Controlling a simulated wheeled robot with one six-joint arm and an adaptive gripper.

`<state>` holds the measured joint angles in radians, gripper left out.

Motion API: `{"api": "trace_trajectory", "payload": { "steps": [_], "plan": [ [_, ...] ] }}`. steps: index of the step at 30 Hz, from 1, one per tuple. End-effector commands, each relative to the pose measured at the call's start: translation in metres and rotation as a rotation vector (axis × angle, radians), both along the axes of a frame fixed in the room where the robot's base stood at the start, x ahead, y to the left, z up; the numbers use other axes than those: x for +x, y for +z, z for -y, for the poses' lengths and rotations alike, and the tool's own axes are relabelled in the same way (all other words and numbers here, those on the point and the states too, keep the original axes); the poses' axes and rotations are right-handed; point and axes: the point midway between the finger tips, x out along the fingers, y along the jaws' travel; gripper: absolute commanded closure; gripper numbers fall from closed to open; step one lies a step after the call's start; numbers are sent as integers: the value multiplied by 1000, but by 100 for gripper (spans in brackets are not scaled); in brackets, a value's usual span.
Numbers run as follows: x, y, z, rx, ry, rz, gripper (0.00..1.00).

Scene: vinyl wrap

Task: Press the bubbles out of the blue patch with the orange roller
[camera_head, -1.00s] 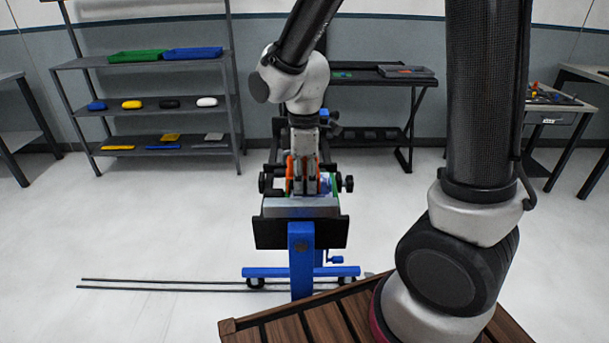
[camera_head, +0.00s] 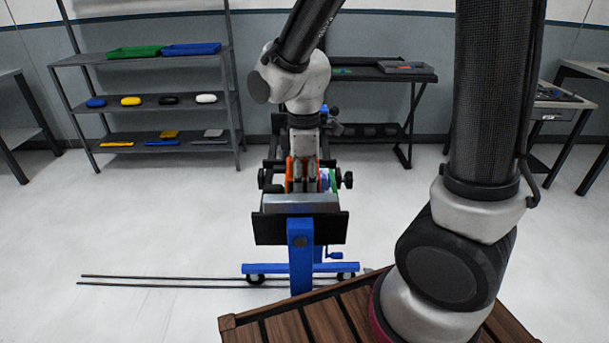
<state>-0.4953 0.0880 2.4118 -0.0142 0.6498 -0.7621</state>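My gripper (camera_head: 304,180) points down over the work stand, seen from behind at the end of my arm. Its fingers look close together, but I cannot tell whether they are shut on anything. Orange parts (camera_head: 290,172) show on both sides of the fingers; they may be the orange roller, mostly hidden by my gripper. A small blue bit (camera_head: 325,183) shows just right of the fingers, with a green strip beside it; it may be part of the blue patch. The patch surface and any bubbles are hidden.
The stand has a blue post (camera_head: 301,258), a dark front plate (camera_head: 270,229), black side knobs (camera_head: 347,180) and a wheeled blue base. Shelves (camera_head: 150,136) with trays and colored pieces stand at left. A dark bench (camera_head: 375,75) is behind.

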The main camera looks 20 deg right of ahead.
Motion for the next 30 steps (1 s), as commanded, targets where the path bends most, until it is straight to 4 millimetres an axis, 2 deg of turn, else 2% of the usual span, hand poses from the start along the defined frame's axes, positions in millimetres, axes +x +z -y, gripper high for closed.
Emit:
{"api": "trace_trajectory", "payload": {
  "steps": [11,22,30],
  "plan": [
    [-2,0,0,-1,0,-1,84],
    [-21,1,-6,0,1,0,84],
    [-22,1,-7,0,0,0,84]
  ]
}}
